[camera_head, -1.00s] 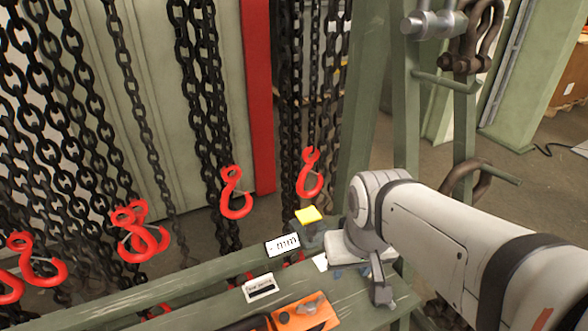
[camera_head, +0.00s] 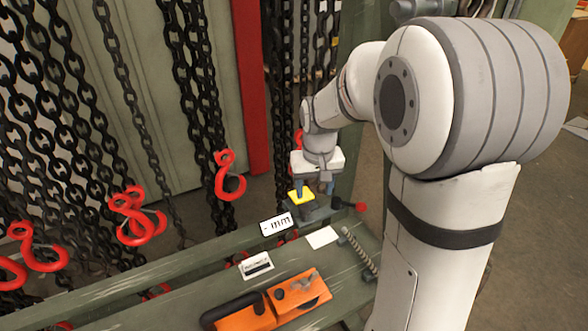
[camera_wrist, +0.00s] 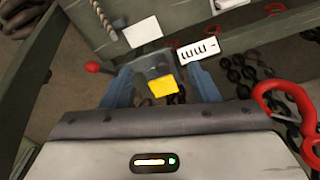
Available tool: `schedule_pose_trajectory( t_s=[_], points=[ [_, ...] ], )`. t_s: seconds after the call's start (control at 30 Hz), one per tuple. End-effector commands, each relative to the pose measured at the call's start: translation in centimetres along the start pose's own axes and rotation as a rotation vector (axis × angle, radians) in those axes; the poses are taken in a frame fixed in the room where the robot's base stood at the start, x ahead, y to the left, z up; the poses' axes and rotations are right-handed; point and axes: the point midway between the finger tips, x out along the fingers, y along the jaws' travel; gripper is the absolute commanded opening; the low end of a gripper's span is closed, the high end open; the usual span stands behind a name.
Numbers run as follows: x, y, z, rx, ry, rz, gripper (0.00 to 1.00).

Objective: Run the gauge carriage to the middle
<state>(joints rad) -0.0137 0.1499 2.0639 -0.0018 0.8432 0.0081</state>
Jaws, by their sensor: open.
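The gauge carriage looks to be the grey block (camera_head: 316,212) with a yellow top (camera_head: 301,195), near the right end of the green rail. It shows in the wrist view as a grey body (camera_wrist: 152,64) and yellow patch (camera_wrist: 163,86). My gripper (camera_head: 314,190) is open above the carriage. In the wrist view its blue fingers (camera_wrist: 162,86) lie on either side of the block. I cannot tell whether they touch it.
A red knob (camera_head: 361,206) is right of the carriage. A white card (camera_head: 322,237), a small label (camera_head: 257,265), an orange tool (camera_head: 268,305) and a threaded rod (camera_head: 358,250) lie on the green bench. Black chains with red hooks (camera_head: 229,177) hang behind and left, close to the rail.

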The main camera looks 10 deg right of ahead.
Motion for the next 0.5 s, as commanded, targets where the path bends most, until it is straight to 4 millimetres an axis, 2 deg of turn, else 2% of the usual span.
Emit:
schedule_pose_trajectory(
  t_s=[0.03, 0.1, 0.2, 0.33, 0.5],
  points=[
    [1.2, 0.0, -1.7, 0.001, -0.02, 0.0, 0.55],
    [3.0, 0.0, -3.7, 0.001, -0.037, 0.0, 0.55],
    [5.4, 0.0, -5.9, 0.002, -0.058, 0.0, 0.55],
    [7.8, 0.0, -7.8, 0.003, -0.075, -0.001, 0.55],
    [9.4, 0.0, -8.7, 0.003, -0.085, -0.001, 0.55]
  ],
)
